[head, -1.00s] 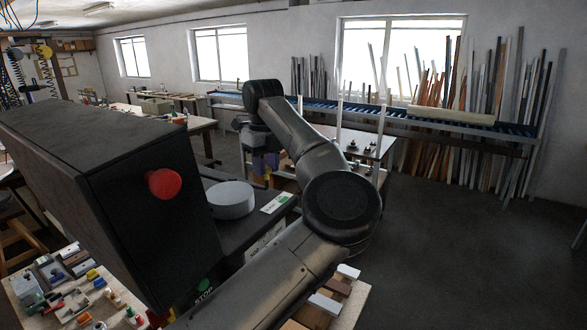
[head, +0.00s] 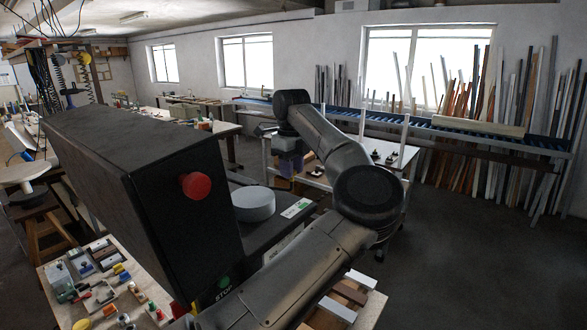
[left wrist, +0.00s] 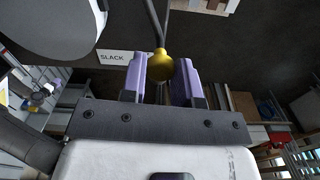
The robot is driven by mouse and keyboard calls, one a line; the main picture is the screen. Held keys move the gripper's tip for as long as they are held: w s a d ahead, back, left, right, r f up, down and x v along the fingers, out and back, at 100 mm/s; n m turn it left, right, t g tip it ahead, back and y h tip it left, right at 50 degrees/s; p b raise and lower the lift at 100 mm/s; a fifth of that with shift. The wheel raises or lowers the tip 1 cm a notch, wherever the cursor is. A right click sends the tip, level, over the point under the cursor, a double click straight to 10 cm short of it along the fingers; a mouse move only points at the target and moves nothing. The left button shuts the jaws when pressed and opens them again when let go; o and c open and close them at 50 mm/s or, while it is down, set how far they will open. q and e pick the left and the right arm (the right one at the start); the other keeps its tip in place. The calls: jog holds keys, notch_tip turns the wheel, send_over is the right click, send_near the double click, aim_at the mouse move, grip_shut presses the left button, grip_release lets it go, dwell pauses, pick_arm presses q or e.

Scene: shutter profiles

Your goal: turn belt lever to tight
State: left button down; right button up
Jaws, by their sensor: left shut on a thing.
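The belt lever shows in the left wrist view as a thin dark rod with a yellow knob (left wrist: 160,68) at its end. My left gripper (left wrist: 162,80) has purple fingers on both sides of the knob and is shut on it. A white label reading SLACK (left wrist: 112,58) lies just left of the knob. In the head view my left gripper (head: 286,166) is small, behind the dark machine; the lever cannot be made out there. A white and green label (head: 297,208) lies on the machine's top, its text too small to read. My right gripper is not in view.
The dark machine housing (head: 150,190) with a red button (head: 196,185) fills the left foreground. A pale round disc (head: 254,204) sits beside it. A bench with small parts (head: 100,285) is at the lower left. A roller conveyor (head: 370,118) runs along the back wall; open floor lies right.

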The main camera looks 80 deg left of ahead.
pick_arm(q)
jog(key=c, duration=0.8)
grip_release()
jog(key=shift+c, duration=0.2)
jog(key=shift+r, duration=0.1)
jog(key=shift+r, duration=0.25)
notch_tip(320, 180, up, 13)
jog(key=shift+b, duration=0.3)
